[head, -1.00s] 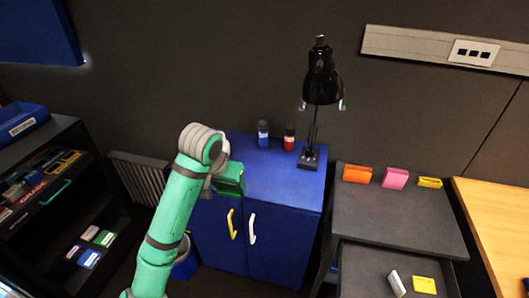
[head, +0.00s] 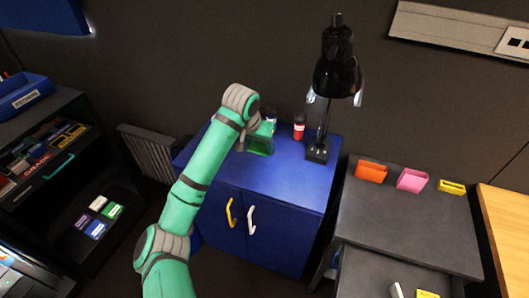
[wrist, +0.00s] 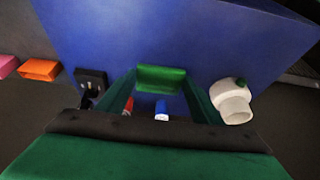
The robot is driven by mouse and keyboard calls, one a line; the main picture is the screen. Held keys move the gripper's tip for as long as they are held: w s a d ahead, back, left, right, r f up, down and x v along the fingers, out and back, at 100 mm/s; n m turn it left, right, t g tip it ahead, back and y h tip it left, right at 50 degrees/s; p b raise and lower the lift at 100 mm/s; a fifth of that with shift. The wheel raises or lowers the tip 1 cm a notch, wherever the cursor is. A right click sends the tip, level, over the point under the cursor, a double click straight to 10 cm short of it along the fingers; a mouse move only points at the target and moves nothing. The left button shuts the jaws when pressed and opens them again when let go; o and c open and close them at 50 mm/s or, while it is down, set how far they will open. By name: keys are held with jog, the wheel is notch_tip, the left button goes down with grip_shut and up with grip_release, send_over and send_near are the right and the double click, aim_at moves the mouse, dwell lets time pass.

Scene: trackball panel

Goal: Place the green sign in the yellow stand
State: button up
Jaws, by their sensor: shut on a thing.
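The green sign (wrist: 161,78) shows in the wrist view as a small green block between my fingertips. My gripper (wrist: 160,88) is shut on it and holds it over the blue cabinet top. In the head view my gripper (head: 260,141) is above the back left part of the cabinet; I cannot tell the sign apart from the green hand there. The yellow stand (head: 451,187) is a small open holder on the grey desk at the right, well apart from my gripper. It is not in the wrist view.
An orange stand (head: 371,172) and a pink stand (head: 412,180) are left of the yellow one. A black lamp (head: 318,148) and a red bottle (head: 299,128) stand on the blue cabinet (head: 284,185), between my gripper and the desk. A blue bottle (head: 272,116) is partly hidden.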

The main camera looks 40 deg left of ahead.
send_over(264, 160)
notch_tip(264, 160, down, 6)
jog(key=shift+a+f, duration=0.1)
jog(key=shift+w+f, duration=0.1)
jog(key=shift+f, duration=1.55)
jog(key=o, duration=1.1)
jog(key=shift+f, duration=0.1)
